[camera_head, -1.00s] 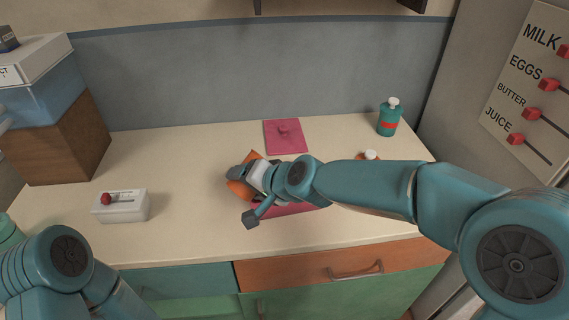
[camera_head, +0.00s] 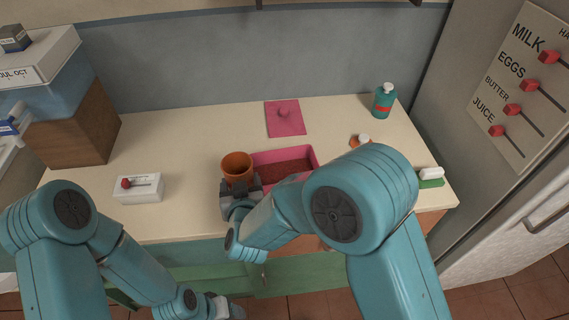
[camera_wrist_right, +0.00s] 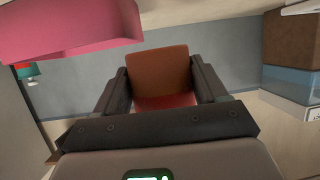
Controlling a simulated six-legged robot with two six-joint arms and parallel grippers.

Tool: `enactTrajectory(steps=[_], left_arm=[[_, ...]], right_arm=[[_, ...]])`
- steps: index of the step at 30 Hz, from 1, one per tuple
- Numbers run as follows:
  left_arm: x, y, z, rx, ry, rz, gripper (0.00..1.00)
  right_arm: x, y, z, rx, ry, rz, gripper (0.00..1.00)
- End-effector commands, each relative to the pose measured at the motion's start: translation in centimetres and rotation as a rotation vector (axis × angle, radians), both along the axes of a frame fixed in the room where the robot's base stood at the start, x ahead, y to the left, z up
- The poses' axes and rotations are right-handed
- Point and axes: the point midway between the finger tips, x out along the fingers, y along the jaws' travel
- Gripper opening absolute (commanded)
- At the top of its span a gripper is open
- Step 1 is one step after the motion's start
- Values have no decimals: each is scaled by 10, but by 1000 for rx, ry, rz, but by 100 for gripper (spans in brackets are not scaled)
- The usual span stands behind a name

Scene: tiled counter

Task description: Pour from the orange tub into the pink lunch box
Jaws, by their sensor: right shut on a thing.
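The orange tub (camera_head: 237,163) stands roughly upright just left of the pink lunch box (camera_head: 312,155). I cannot tell whether its base touches the counter. My right gripper (camera_head: 241,187) is shut on the tub from the near side. The right wrist view shows the tub (camera_wrist_right: 158,68) between both fingers, with the lunch box (camera_wrist_right: 65,30) at upper left. The lunch box is open and has a reddish-brown filling inside; my right arm hides its near right part. My left gripper (camera_head: 226,309) is low at the bottom edge, partly seen, in front of the cabinets.
A pink lid with a knob (camera_head: 285,118) lies behind the lunch box. A teal bottle (camera_head: 383,101), an orange item with a white cap (camera_head: 360,140) and a green-and-white brush-like item (camera_head: 431,177) are at right. A white box with a red knob (camera_head: 138,187) is at left.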

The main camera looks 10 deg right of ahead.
Motion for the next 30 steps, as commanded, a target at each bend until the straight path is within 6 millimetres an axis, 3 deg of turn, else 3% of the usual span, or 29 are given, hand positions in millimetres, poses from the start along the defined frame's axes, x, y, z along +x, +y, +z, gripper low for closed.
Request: enactTrajectory(steps=[8,22,30], left_arm=[[0,0,1,0,0,0,59],[0,0,36,0,0,0,59],[0,0,35,0,0,0,59]], right_arm=[[3,-3,5,11,1,-5,25],[3,-3,52,13,1,-6,25],[3,-3,52,13,2,-5,25]])
